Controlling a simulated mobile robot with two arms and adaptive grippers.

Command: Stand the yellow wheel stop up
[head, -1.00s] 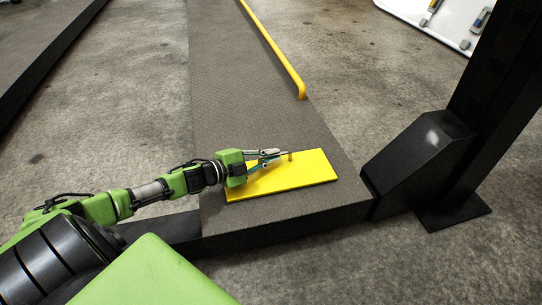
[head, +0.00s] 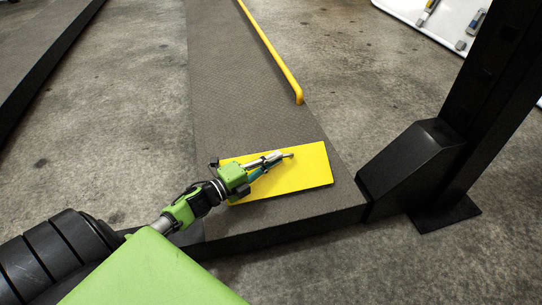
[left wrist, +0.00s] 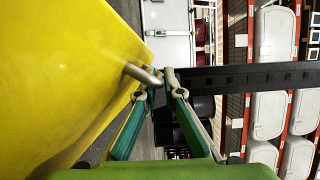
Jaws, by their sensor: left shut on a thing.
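The yellow wheel stop (head: 305,172) is a flat yellow plate near the front end of the dark textured ramp track. Its near edge is low at the track and its far edge looks slightly raised, so it is tilted a little. It fills the left of the left wrist view (left wrist: 60,80). My left gripper (head: 280,157) reaches over the plate from the left. In the left wrist view its fingers (left wrist: 160,84) are shut on a short metal handle (left wrist: 142,74) that sticks out of the plate. My right gripper does not show.
The dark ramp track (head: 240,95) has a yellow rail (head: 272,50) on its right side. A black post (head: 490,90) with a sloped black block (head: 410,165) stands right of the track's front end. A white tray (head: 480,20) lies at the upper right.

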